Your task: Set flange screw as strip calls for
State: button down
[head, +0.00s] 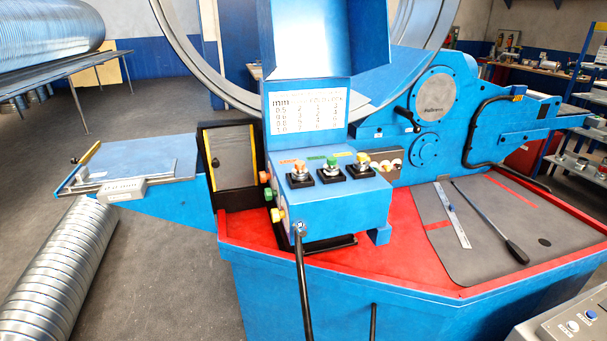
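The blue spiral duct machine (300,285) fills the middle of the head view. A white chart (303,115) headed "mm" is on its upright panel; its left column seems to run from 0.5 to 1.0, and the other figures are too small to read surely. A control box (330,210) with coloured knobs stands below it. A black-handled lever (303,280) hangs from the box's front. I cannot tell which part is the flange screw, nor make out a metal strip with a readable thickness. My gripper is not in view.
A grey mat (460,255) on the red deck (400,275) holds a thin steel rule (452,222) and a black-handled bar (490,225). A blue side table (130,165) juts left above a spiral duct (65,270). Shelves (582,150) stand at right.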

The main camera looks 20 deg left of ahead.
aim_at(276, 215)
jog(key=j+u, duration=0.2)
jog(key=u, duration=0.35)
jog(key=i+j+u, duration=0.3)
jog(key=j, duration=0.3)
jog(key=i+j+u, duration=0.3)
jog(key=i+j, duration=0.25)
jog(key=j, duration=0.15)
jog(key=i+j, duration=0.3)
jog(key=z, duration=1.3)
